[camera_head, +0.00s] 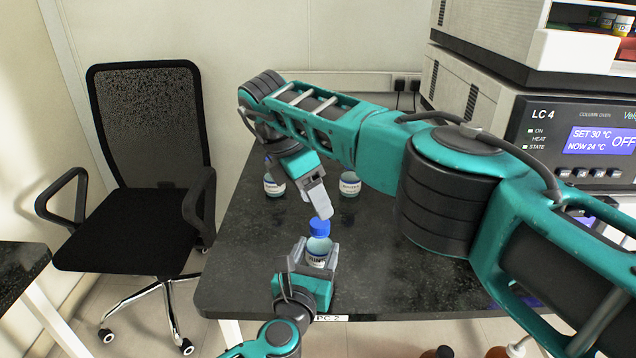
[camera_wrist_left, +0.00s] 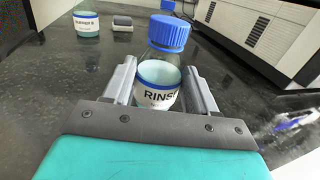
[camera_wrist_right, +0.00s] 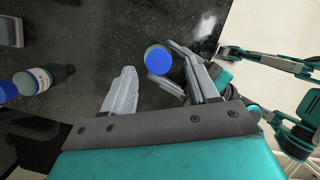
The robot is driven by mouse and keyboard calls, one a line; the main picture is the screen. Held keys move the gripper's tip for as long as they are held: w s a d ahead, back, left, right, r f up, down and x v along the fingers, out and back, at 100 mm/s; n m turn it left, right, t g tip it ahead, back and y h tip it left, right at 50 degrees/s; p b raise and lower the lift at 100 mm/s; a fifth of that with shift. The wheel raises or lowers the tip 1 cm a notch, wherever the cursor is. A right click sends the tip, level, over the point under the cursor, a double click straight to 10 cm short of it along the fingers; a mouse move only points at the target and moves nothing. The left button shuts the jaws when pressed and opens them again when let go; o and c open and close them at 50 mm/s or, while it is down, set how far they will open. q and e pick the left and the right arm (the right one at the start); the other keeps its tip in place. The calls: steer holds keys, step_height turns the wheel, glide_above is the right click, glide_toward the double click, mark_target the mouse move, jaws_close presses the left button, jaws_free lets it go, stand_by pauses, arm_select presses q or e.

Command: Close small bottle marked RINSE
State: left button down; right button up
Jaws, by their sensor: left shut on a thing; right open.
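The small RINSE bottle (camera_head: 318,247) stands upright near the front edge of the dark bench, with a blue cap (camera_head: 319,226) on its neck. I cannot tell how tight the cap is. My left gripper (camera_head: 314,259) is shut around the bottle's body; the left wrist view shows the RINSE label (camera_wrist_left: 158,95) between its fingers and the blue cap (camera_wrist_left: 169,31) above. My right gripper (camera_head: 322,208) is open and empty, just above the cap. In the right wrist view the cap (camera_wrist_right: 158,60) lies beyond the open fingers, apart from them.
Two other bottles stand farther back, one left (camera_head: 274,184) and one right (camera_head: 350,184). The LC 4 column oven (camera_head: 575,150) stands at the right. An office chair (camera_head: 150,170) is left of the bench. Bare bench top lies left of the RINSE bottle.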

steer(key=n, duration=0.6)
steer(key=shift+d+y, duration=0.1)
steer(key=shift+y, duration=0.3)
steer(key=n, duration=0.3)
steer(key=shift+r+n, duration=0.1)
steer(key=shift+n, duration=0.2)
steer(key=n, duration=0.3)
steer(key=shift+r+n+y, duration=0.1)
steer(key=shift+n+y, duration=0.3)
steer(key=n, duration=0.3)
steer(key=shift+d+r+n+g+y, duration=0.2)
steer(key=shift+n+g+y, duration=0.1)
steer(key=shift+n, duration=0.1)
steer(key=n, duration=0.5)
steer(key=shift+w+r+y, duration=0.1)
steer(key=shift+r+y, duration=0.15)
steer(key=shift+y, duration=0.05)
steer(key=n, duration=0.4)
steer(key=shift+d+r, duration=0.1)
steer(key=shift+r, duration=0.15)
steer(key=n, duration=0.3)
steer(key=shift+d+r+n+y, duration=0.1)
steer(key=shift+r+n+y, duration=0.15)
steer(key=shift+n+y, duration=0.15)
steer(key=n, duration=0.2)
steer(key=r+n, duration=0.1)
steer(key=n, duration=0.2)
steer(key=shift+d+y, duration=0.15)
steer(key=shift+y, duration=0.15)
steer(key=shift+f, duration=0.15)
